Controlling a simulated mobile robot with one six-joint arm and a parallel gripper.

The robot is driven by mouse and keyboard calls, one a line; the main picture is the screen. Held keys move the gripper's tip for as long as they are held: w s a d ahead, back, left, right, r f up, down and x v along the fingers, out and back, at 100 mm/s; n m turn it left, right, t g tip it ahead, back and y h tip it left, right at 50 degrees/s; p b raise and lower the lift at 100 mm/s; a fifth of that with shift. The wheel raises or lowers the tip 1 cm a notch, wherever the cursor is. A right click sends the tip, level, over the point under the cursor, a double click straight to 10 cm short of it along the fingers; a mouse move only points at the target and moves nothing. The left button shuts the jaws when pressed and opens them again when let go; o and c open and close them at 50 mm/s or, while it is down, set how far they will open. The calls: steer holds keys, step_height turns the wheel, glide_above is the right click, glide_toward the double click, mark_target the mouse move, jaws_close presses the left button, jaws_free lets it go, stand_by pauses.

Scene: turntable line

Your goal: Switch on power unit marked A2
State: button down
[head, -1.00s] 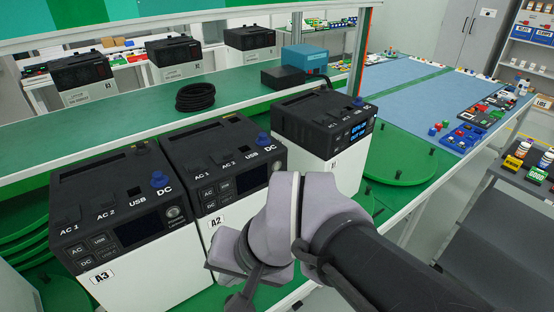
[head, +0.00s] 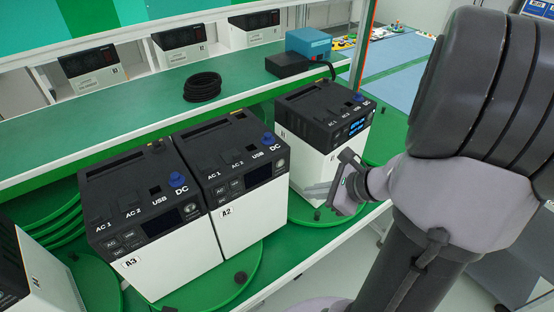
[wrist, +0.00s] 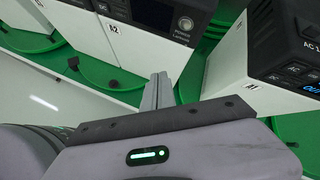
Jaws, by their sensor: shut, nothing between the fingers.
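The power unit marked A2 (head: 240,218) is a white box with a black top and control panel, standing between two similar units. Its screen (head: 258,175) is dark. In the wrist view its A2 label (wrist: 113,28), dark screen (wrist: 154,13) and round power button (wrist: 186,23) show at the top. My gripper (head: 346,170) is shut and empty, to the right of unit A2 and in front of the right-hand unit. In the wrist view the closed fingers (wrist: 158,92) point up, below and left of the power button, apart from it in the picture.
Unit A3 (head: 165,255) stands left of A2 with a dark screen. The right-hand unit (head: 312,160) has a lit blue display. The units stand on green turntables (head: 250,275) with dark pegs. A green shelf (head: 130,125) behind holds a coiled black cable (head: 202,87).

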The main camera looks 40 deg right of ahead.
glide_toward(277, 170)
steer(key=shift+s+f+x, duration=0.1)
steer(key=shift+x, duration=0.6)
steer(key=shift+s+f+x, duration=0.15)
steer(key=shift+x, duration=0.5)
steer(key=shift+s+f+x, duration=0.1)
steer(key=shift+x, duration=0.6)
steer(key=shift+w, duration=0.15)
stand_by(0.4)
steer(key=shift+w, duration=0.3)
steer(key=shift+w, duration=0.3)
stand_by(0.4)
steer(key=shift+s, duration=0.1)
steer(key=shift+s+b, duration=0.35)
steer(key=shift+s, duration=0.35)
steer(key=s, duration=0.5)
stand_by(0.4)
